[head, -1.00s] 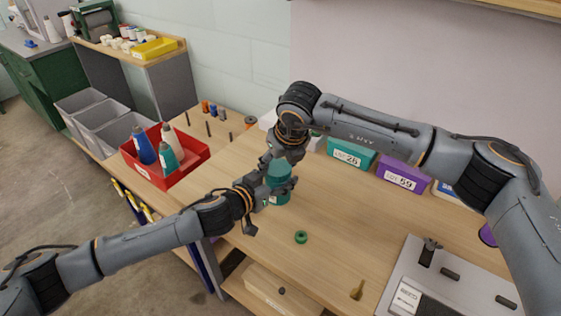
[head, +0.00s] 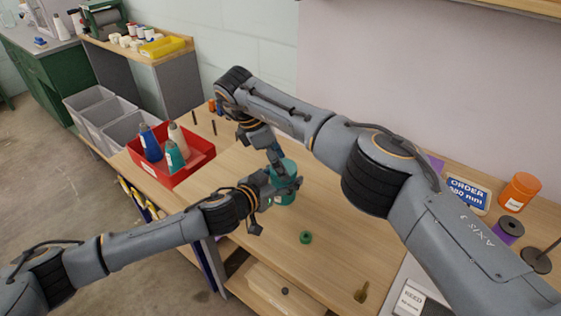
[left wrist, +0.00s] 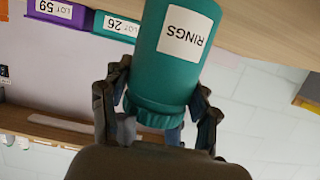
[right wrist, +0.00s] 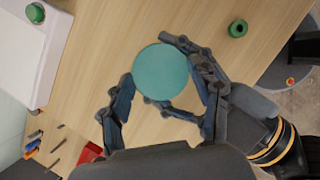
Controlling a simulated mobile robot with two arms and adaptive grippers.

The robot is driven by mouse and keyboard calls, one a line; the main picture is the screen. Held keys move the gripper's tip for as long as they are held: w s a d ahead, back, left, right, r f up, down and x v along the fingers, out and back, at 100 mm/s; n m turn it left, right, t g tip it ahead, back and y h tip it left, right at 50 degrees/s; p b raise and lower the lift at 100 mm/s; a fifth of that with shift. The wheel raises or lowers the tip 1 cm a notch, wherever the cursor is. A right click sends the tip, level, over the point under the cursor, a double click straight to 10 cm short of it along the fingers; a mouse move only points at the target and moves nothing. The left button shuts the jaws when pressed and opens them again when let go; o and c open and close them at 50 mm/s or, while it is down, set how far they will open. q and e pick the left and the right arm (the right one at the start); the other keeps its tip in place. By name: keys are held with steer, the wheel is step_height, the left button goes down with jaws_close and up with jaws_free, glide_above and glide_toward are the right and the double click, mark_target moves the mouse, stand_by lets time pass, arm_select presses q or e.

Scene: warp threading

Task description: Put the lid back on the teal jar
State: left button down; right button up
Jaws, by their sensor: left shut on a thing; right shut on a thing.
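The teal jar (head: 284,198) stands upright on the table, with a white "RINGS" label in the left wrist view (left wrist: 181,40). My left gripper (head: 287,187) is shut around the jar's side. The teal lid shows as a round disc in the right wrist view (right wrist: 160,72) and as a ribbed band against the jar in the left wrist view (left wrist: 152,114). My right gripper (head: 279,160) comes from above and is shut on the lid. I cannot tell whether the lid is fully seated. The fingers hide parts of the rim.
A green ring (head: 305,237) lies on the table near the jar. A red bin (head: 187,175) with several cones stands to the left, near upright pegs. An orange jar (head: 521,190) and an order sign (head: 468,194) stand at the right. The table's middle is fairly clear.

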steer(key=shift+m, duration=0.3)
steer(key=o, duration=0.8)
steer(key=shift+r, duration=2.3)
steer(key=shift+c, duration=0.3)
